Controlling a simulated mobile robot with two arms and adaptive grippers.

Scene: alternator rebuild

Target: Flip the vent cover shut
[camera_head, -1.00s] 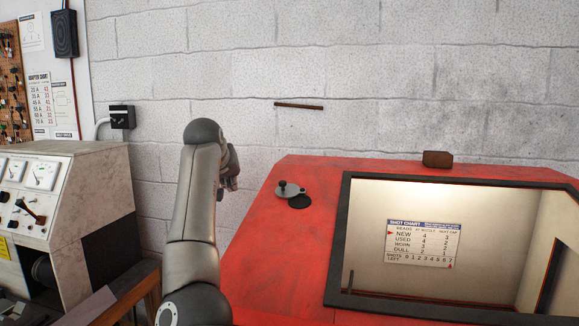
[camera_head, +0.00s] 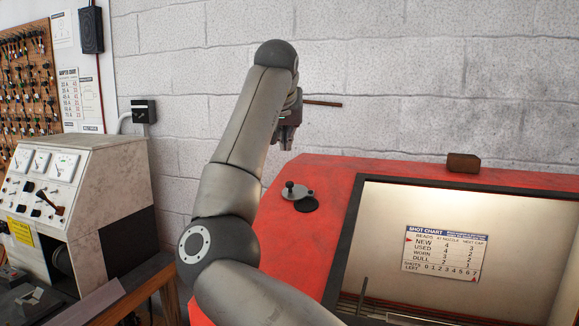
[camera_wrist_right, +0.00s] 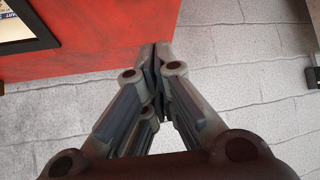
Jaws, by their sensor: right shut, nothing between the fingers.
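The vent cover (camera_head: 302,195) is a small grey disc with a black knob on the red cabinet top (camera_head: 270,233) in the head view. It sits beside a dark round vent hole (camera_head: 309,206), which shows largely uncovered at its front right. My right gripper (camera_head: 286,143) is above and behind the cover, near the wall, apart from it and pointing down. In the right wrist view the right gripper (camera_wrist_right: 158,52) has its fingers together with nothing between them. The vent cover does not show in the wrist view. My left gripper is not in view.
A lit window with a dark frame (camera_head: 350,225) and a shot chart (camera_head: 440,255) fills the cabinet's right side. A brown block (camera_head: 463,163) sits at its back edge. A test bench with gauges (camera_head: 85,185) stands left. The block wall is close behind.

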